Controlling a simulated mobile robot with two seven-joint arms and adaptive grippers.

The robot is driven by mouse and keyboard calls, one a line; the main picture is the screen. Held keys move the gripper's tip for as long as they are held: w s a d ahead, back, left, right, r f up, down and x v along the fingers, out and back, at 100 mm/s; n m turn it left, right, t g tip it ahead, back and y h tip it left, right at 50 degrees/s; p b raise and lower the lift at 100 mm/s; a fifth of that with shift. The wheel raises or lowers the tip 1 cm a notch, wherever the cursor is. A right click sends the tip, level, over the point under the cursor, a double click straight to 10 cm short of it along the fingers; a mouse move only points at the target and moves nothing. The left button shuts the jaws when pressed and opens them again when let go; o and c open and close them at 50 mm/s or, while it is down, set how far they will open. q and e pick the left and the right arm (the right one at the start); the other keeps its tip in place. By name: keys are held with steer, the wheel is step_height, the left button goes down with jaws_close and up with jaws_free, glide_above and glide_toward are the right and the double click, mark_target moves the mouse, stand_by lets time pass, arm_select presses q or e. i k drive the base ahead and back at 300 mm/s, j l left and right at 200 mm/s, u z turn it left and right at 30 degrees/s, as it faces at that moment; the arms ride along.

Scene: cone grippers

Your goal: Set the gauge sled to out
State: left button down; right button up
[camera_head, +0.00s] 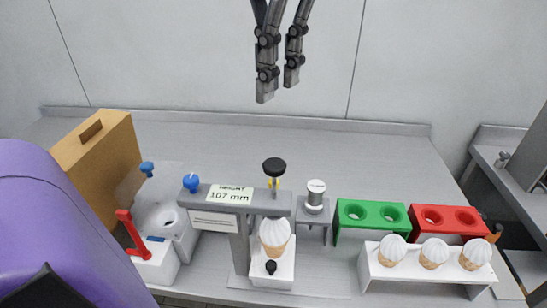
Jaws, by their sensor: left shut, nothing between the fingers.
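The height gauge (270,203) is a grey frame with a label reading 107 mm and a black-knobbed plunger (274,167) on top. Below its crossbar, the white gauge sled (285,277) carries a cone with a white swirl top (275,236). The sled has a small black knob (270,267) on its front. I cannot tell how far the sled is pushed in. My left gripper (277,90) hangs at the top of the picture, shut and empty, well away from the sled. My right gripper is not in view.
A white rack (375,276) with three cones stands at right, before green (350,232) and red (450,237) holders. A silver-topped post (315,195) adjoins the gauge. At left are a red-levered white device (155,262) and a tan box (105,160). The back bench is clear.

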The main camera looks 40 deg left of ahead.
mark_target(264, 271)
steer(key=k+l, duration=0.8)
steer(key=k, duration=0.05)
